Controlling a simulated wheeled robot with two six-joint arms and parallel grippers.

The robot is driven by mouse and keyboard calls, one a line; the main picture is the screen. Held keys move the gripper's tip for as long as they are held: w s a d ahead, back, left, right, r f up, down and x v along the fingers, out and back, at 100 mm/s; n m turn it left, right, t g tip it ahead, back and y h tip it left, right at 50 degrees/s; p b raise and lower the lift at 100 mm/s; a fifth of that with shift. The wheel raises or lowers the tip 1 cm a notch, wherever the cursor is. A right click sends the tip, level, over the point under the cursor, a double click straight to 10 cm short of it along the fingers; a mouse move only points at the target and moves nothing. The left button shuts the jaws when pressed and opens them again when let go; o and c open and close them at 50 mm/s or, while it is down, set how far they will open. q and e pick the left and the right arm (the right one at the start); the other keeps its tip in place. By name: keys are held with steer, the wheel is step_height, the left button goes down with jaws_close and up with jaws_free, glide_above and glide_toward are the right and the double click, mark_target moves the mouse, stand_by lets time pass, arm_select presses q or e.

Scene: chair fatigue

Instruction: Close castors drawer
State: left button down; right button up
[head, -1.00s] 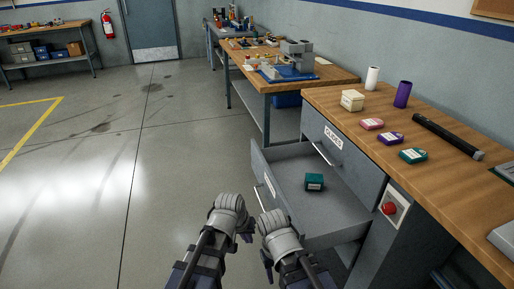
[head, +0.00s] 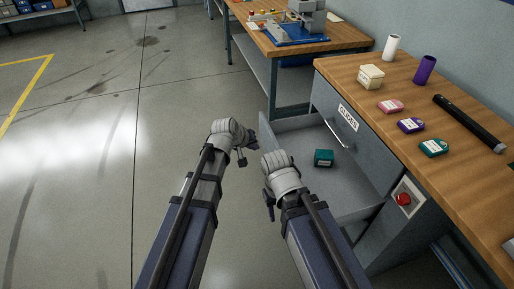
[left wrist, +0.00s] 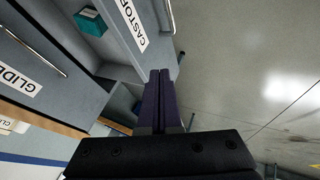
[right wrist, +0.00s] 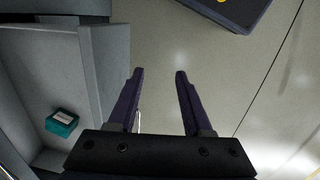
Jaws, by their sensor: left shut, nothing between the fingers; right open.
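The grey castors drawer (head: 352,190) stands open below the worktop in the head view, with a teal box (head: 323,158) inside. Its CASTORS label (left wrist: 132,22) shows in the left wrist view. My left gripper (head: 242,158) is shut and empty, just left of the drawer's far front end. My right gripper (head: 269,208) is open and empty, near the drawer's front panel, lower in the picture. In the right wrist view the right fingers (right wrist: 158,75) are apart, with the drawer wall (right wrist: 108,65) just left of them. Contact with the drawer cannot be told.
The closed GLIDES drawer (head: 340,125) sits above the open one. A red button (head: 404,199) is on the cabinet side. The worktop (head: 450,165) holds small boxes, two rolls and a black bar. Another bench (head: 340,40) stands beyond. The floor at left is clear.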

arm_select(q)
steer(key=w+d+f+b, duration=0.5)
steer(key=d+f, duration=0.1)
steer(key=shift+d, duration=0.15)
arm_select(e)
steer(key=shift+f, duration=3)
